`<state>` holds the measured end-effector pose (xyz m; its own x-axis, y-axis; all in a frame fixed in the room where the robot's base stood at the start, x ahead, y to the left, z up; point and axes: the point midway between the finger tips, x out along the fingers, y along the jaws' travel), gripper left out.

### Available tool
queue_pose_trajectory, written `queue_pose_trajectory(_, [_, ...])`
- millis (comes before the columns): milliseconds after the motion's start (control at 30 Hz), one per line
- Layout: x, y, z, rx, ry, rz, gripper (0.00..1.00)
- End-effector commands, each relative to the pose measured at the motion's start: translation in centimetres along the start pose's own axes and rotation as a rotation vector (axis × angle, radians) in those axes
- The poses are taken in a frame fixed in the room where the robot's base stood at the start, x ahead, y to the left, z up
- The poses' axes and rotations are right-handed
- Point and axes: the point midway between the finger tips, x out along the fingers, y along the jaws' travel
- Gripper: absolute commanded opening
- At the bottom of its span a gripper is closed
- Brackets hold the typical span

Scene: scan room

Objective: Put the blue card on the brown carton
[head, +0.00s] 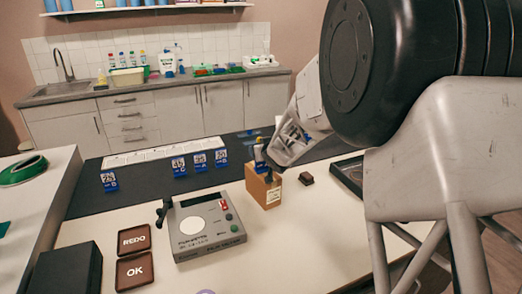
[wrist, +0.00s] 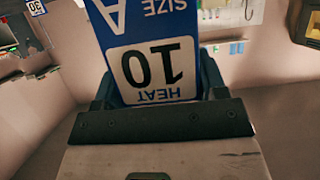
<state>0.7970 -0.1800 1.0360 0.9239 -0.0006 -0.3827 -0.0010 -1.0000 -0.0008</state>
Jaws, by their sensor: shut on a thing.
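My gripper (head: 262,158) is shut on a blue card, which fills the upper middle of the wrist view (wrist: 150,30). The card is blue with a white panel reading "HEAT 10" and "SIZE A", upside down in that view. The gripper's dark fingers (wrist: 158,95) stand on both sides of the card. In the head view the brown carton (head: 257,190), an orange-brown block with a white label, stands on the pale table. My gripper and the card are at the carton's top; whether the card touches it I cannot tell.
A grey device (head: 205,228) with a lever stands left of the carton. Several blue cards stand on the dark strip behind, one at the left (head: 109,182). A small dark block (head: 307,179) lies right of the carton. Brown REDO (head: 134,240) and OK (head: 136,271) plates lie front left.

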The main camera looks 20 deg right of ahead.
Motion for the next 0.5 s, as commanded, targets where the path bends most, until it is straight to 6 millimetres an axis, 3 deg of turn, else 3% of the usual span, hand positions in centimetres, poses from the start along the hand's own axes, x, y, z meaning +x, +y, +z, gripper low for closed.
queue_pose_trajectory(333, [0.11,0.00,0.27,0.000,0.000,0.000,0.27])
queue_pose_trajectory(367, [0.09,0.00,0.24,0.000,0.000,0.000,0.70])
queue_pose_trajectory(500, [0.09,-0.01,0.23,0.000,0.000,0.000,0.91])
